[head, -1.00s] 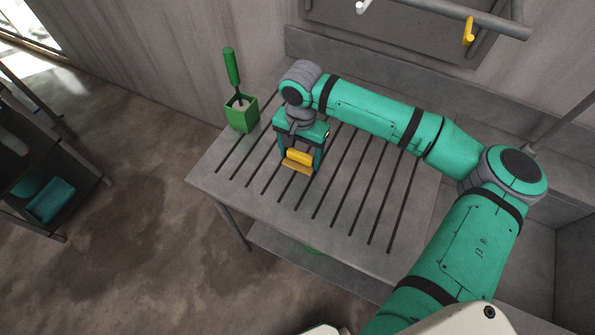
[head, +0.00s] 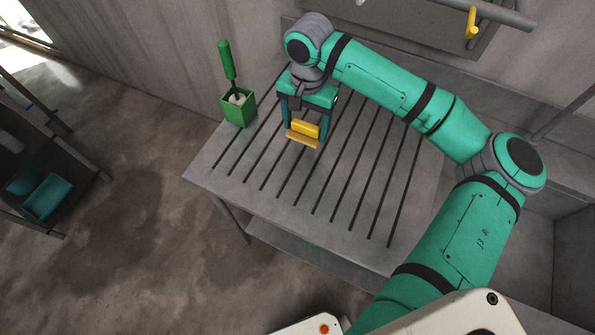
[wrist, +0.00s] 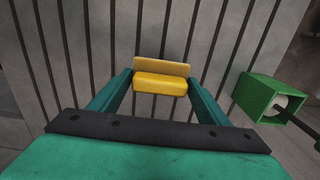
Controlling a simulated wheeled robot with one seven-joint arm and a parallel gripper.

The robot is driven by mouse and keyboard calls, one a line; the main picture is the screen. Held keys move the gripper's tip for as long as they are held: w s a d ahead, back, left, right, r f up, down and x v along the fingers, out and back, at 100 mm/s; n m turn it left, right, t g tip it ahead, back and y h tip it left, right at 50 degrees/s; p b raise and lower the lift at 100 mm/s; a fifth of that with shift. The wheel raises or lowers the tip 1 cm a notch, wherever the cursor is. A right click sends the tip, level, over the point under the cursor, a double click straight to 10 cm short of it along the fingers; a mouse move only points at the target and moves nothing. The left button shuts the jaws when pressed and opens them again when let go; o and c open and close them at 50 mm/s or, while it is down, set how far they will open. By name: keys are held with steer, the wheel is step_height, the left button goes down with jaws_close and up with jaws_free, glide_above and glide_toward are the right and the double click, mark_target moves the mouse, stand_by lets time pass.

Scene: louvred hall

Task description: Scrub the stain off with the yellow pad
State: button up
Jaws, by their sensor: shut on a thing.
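The yellow pad (head: 305,129) is a block with a thinner, paler plate along one side. My gripper (head: 304,125) is shut on it, with one teal finger at each end. In the wrist view the pad (wrist: 160,84) sits between the fingertips of my gripper (wrist: 159,85), over the slotted grey top. The pad appears held above the table (head: 270,195), near its back left part; the exact gap cannot be told. I see no clear stain on the visible part of the tabletop; the arm and gripper hide some of it.
A green square holder (head: 238,108) with a green-handled brush (head: 228,62) stands at the table's left edge, close to my gripper. It shows at the right in the wrist view (wrist: 262,95). A dark shelf with a teal bin (head: 47,199) stands far left. The table's front is clear.

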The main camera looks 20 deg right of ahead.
steer(key=shift+r, duration=1)
steer(key=shift+a, duration=0.1)
